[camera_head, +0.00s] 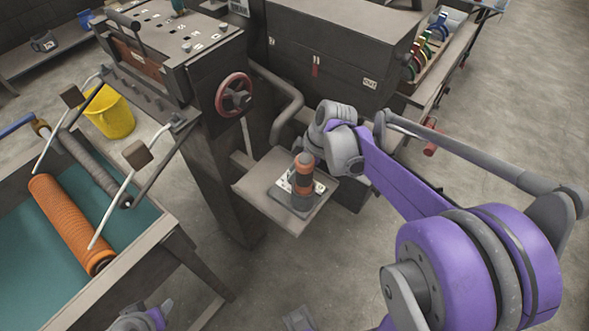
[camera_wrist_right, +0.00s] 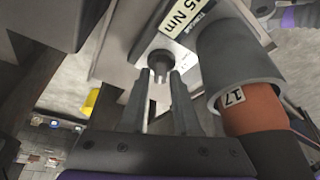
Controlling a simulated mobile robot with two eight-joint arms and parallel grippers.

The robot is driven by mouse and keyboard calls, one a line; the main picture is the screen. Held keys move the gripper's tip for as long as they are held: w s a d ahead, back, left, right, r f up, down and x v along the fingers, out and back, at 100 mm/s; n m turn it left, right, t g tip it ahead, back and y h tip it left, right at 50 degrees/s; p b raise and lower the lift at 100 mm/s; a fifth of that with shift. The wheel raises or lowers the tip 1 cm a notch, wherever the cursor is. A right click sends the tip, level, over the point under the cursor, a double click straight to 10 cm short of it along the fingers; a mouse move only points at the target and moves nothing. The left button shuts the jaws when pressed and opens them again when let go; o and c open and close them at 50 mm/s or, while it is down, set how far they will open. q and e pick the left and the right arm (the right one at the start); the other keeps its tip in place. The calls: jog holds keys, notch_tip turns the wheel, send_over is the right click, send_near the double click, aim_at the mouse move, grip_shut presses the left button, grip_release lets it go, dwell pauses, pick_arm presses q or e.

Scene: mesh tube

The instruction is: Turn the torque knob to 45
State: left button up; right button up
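An orange and grey upright torque device (camera_head: 303,181) stands on a labelled plate on a small metal shelf (camera_head: 265,200) in the head view. The right wrist view shows its orange cylinder (camera_wrist_right: 252,108) marked 17, partly inside a grey sleeve (camera_wrist_right: 235,55). A label partly reading "5 Nm" (camera_wrist_right: 185,15) lies on the plate. My right gripper (camera_wrist_right: 160,76) is open beside the sleeve, its fingertips either side of a small dark slotted peg (camera_wrist_right: 160,62); contact is unclear. My left gripper (camera_head: 150,312) is partly cut off at the bottom of the head view.
A machine with a red handwheel (camera_head: 234,95) stands behind the shelf. A dark cabinet (camera_head: 335,50) is at the back. A teal-topped table (camera_head: 40,240) with an orange roller (camera_head: 70,220) is at left, near a yellow bucket (camera_head: 108,112). Open floor lies below the shelf.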

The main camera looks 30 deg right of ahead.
jog(key=shift+o, duration=1.1)
jog(key=p+v, duration=0.1)
jog(key=v, duration=0.9)
jog(key=shift+r, duration=0.4)
jog(key=shift+s+d, duration=0.15)
